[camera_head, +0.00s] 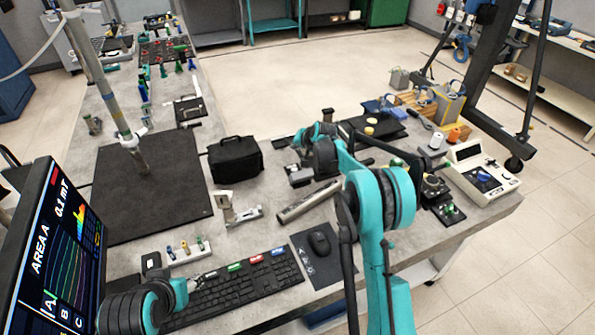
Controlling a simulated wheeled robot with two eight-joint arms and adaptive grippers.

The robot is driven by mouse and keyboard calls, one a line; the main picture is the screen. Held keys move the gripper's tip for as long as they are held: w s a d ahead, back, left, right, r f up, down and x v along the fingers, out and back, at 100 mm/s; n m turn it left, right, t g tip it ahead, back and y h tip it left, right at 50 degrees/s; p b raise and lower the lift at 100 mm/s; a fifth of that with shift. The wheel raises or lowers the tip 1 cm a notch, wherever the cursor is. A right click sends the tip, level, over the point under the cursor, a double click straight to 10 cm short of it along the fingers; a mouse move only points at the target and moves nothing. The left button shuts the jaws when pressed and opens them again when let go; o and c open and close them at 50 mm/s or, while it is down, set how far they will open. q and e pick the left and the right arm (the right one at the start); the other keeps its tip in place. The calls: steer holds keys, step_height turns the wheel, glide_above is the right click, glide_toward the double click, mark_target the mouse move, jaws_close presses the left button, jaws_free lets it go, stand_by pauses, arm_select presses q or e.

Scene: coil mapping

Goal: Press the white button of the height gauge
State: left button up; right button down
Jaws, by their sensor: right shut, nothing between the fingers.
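My right arm rises from the bottom right, and its gripper (299,172) is shut and empty over the table, to the right of a black bag. My left arm is at the bottom left, with its gripper (200,278) low by the keyboard; its fingers are too small to read. A small upright metal stand on a flat foot (228,208) is on the table between the two grippers and looks like the height gauge, but I cannot be sure. I cannot make out a white button on it. The right gripper is apart from this stand, up and to its right.
The black bag (235,158) stands behind the metal stand. A metal bar (308,201) lies to its right. A keyboard (237,288), mouse (319,243) and monitor (52,255) fill the front. A pole (107,95) crosses over a black mat (185,190). A white console (482,175) stands at right.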

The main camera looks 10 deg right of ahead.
mark_target(293, 168)
steer(key=shift+f, duration=0.15)
steer(key=shift+f+b, duration=2.7)
steer(key=shift+f, duration=1.55)
steer(key=shift+f+b, duration=0.3)
steer(key=shift+f, duration=0.1)
steer(key=shift+f+b, duration=0.3)
steer(key=shift+f, duration=0.1)
steer(key=shift+s+f, duration=0.2)
steer(key=shift+f, duration=0.1)
